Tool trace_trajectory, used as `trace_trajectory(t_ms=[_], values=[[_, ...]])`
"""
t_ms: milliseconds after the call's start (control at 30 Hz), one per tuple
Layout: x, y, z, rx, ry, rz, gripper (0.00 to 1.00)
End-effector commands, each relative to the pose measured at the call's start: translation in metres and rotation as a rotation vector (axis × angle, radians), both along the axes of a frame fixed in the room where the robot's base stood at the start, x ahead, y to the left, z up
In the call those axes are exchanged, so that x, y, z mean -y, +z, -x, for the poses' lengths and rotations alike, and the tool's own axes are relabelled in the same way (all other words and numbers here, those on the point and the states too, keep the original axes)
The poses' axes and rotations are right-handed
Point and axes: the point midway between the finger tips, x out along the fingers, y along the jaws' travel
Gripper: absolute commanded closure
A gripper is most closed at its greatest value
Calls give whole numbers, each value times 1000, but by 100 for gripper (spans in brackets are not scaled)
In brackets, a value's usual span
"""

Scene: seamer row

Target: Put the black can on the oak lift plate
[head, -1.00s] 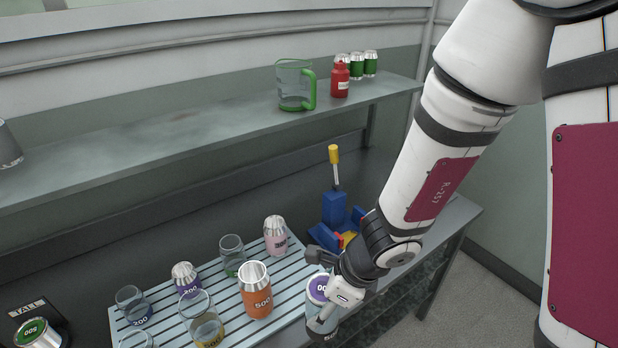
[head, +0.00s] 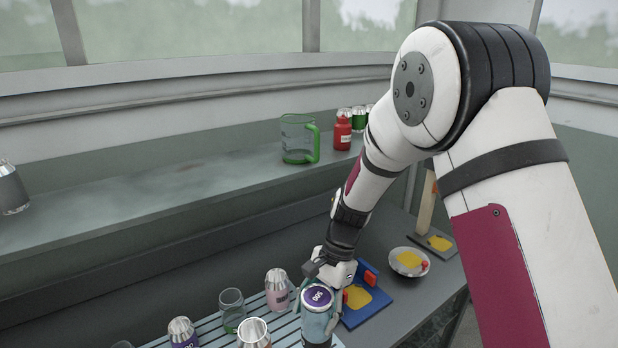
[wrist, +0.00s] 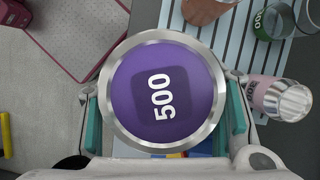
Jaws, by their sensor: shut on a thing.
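My gripper (head: 318,300) is shut on a can with a purple lid marked 500 (head: 316,297). The can's body looks pale blue-grey, not black. It is upright at the right end of the slatted rack; I cannot tell whether it touches the rack. The lid fills the middle of the wrist view (wrist: 165,92), between teal finger pads. A dark grey can with a silver top (head: 12,192) stands on the upper shelf at far left. A wooden post (head: 425,205) rises from a dark base with a yellow patch (head: 440,243); I cannot tell whether this is the oak lift plate.
A blue device with a yellow plate (head: 366,306) stands close right of the can, partly hidden by my arm. A white dish (head: 408,262) is beyond it. A pink can (head: 277,290) and a glass jar (head: 232,310) stand left. A green-handled jug (head: 299,140) is on the shelf.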

Motion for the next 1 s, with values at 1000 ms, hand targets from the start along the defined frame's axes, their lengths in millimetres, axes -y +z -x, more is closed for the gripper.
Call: trace_trajectory(t_ms=[1000], values=[[173,-11,-68,1,800,-1,93]])
